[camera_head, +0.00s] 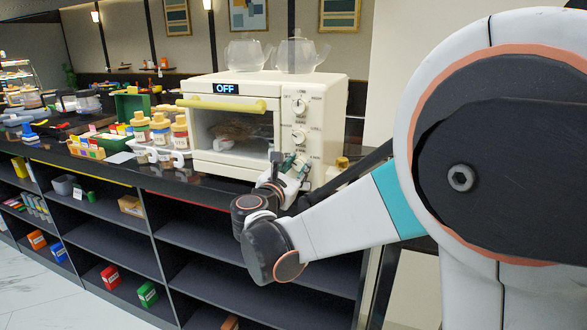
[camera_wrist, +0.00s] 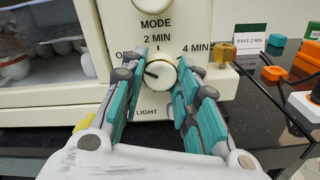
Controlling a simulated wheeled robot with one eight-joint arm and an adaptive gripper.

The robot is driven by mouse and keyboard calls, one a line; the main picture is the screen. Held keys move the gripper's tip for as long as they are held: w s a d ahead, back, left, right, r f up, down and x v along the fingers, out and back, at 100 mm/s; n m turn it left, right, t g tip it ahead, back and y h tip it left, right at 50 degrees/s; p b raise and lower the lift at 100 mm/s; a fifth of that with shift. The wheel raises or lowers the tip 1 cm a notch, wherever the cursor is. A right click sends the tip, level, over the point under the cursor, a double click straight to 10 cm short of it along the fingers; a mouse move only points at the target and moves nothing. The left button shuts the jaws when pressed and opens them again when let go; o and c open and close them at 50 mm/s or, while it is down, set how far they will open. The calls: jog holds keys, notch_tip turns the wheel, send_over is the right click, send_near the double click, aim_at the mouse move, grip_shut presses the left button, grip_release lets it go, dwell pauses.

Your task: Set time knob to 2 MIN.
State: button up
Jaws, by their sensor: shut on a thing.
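The cream oven (camera_head: 335,110) stands on the black counter, its display (camera_head: 225,89) reading OFF. In the wrist view, the time knob (camera_wrist: 161,72) is white and round, below the MODE label, with OFF, 2 MIN and 4 MIN around it. Its dark pointer mark points left, towards the OFF side. My gripper (camera_wrist: 160,80) has its teal fingers on either side of this knob, shut on it. In the head view, my gripper (camera_head: 286,163) is at the lower right of the oven front, and its fingers hide most of the lowest knob.
A card (camera_wrist: 262,94) reading BAKE 2 MIN stands right of the oven. Glass teapots (camera_head: 247,53) sit on the oven. Jars (camera_head: 160,128) and white cups stand left of it. The yellow door handle (camera_head: 222,104) crosses the oven front. Open shelves are below the counter.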

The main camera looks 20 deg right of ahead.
jog(key=m+p, duration=0.1)
jog(key=m, duration=0.4)
jog(key=shift+m, duration=0.4)
jog(key=m, duration=0.5)
jog(key=shift+m+p, duration=0.4)
jog(key=shift+m, duration=0.3)
jog(key=o, duration=1.1)
jog(key=shift+c, duration=0.2)
